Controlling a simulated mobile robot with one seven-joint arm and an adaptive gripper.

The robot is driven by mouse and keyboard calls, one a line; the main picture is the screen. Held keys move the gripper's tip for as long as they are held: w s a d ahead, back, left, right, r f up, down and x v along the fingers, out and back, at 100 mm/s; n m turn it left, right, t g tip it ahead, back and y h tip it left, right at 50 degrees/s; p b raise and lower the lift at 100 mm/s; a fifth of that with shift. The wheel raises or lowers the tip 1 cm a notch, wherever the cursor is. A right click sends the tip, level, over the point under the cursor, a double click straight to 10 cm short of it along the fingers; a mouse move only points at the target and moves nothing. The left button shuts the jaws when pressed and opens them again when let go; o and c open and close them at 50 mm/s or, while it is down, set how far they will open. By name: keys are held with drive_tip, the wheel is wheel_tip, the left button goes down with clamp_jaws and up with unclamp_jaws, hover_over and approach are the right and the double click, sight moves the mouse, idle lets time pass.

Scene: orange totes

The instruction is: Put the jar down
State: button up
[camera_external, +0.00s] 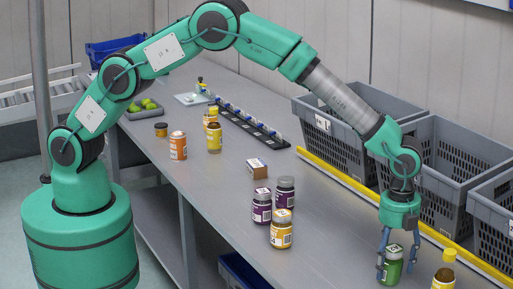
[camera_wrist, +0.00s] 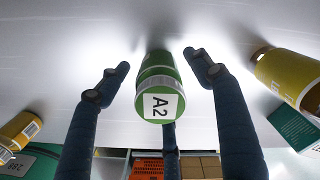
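A green jar (camera_external: 392,268) with a white label on its lid stands on the grey table at the front right. It also shows in the wrist view (camera_wrist: 158,82), where the lid label reads A2. My gripper (camera_external: 396,262) is above and around the jar, pointing down. In the wrist view my gripper (camera_wrist: 156,64) has its fingers spread, with visible gaps between the left and right fingers and the jar. The jar looks upright on the table; its base is not clearly seen.
A yellow bottle (camera_external: 443,277) stands close right of the jar. Two purple jars (camera_external: 262,207) and an orange-yellow jar (camera_external: 281,232) stand to the left. Grey crates (camera_external: 440,160) line the back behind a yellow strip (camera_external: 345,188). The table between is clear.

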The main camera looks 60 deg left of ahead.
wheel_tip(320, 180, up, 12)
drive_tip(key=shift+r+p, duration=0.15)
drive_tip(key=shift+p, duration=0.85)
drive_tip(key=shift+a, duration=0.1)
idle(0.5)
